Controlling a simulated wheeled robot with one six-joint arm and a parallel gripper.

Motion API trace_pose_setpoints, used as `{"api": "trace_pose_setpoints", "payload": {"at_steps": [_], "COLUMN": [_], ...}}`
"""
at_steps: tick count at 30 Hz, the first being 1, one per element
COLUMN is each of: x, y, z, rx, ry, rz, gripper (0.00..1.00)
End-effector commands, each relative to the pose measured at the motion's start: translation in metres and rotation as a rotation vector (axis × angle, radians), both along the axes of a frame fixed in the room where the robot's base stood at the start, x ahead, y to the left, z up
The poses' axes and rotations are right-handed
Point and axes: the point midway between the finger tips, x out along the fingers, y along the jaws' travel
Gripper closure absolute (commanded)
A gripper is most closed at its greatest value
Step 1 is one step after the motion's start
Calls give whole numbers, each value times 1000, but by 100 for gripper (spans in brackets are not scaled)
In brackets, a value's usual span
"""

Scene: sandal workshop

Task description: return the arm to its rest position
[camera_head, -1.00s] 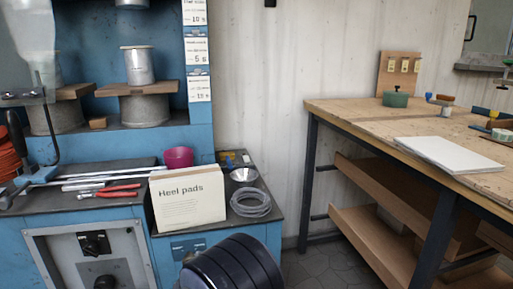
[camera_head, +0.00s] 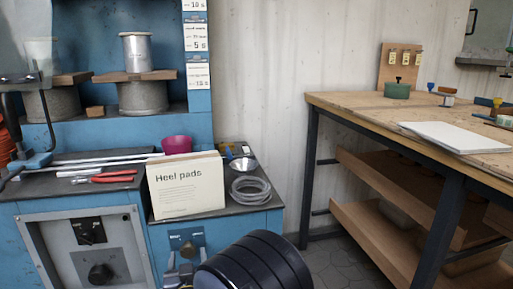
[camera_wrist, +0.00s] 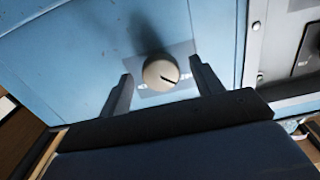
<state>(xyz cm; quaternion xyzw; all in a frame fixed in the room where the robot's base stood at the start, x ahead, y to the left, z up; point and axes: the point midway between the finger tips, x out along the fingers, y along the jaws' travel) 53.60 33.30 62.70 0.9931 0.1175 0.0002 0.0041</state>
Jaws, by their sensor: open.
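My gripper (camera_wrist: 161,67) is open in the wrist view, its two dark fingers spread apart with nothing between them held. A round cream knob (camera_wrist: 161,72) with a dark slot sits on a small grey plate on the blue cabinet front, seen between the fingertips; I cannot tell the gap to it. In the head view, my dark ribbed arm (camera_head: 255,268) is at the bottom centre, below the heel pads box. Part of my gripper shows at its left, low before the cabinet's small control plate (camera_head: 187,239).
A wooden workbench (camera_head: 350,104) stands at right. Floor (camera_head: 335,262) shows between them.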

Motion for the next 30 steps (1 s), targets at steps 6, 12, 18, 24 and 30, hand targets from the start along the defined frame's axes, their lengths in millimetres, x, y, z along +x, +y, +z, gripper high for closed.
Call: {"api": "trace_pose_setpoints", "payload": {"at_steps": [6,12,18,24,30], "x": [-20,-25,-25,-24,-22], "y": [-4,-6,-6,-8,-18], "z": [2,0,0,4,19], "rx": [12,10,9,13,28], "ry": [3,2,2,-1,-13], "rz": [2,1,0,1,6], "gripper": [38,38,38,38,38]}}
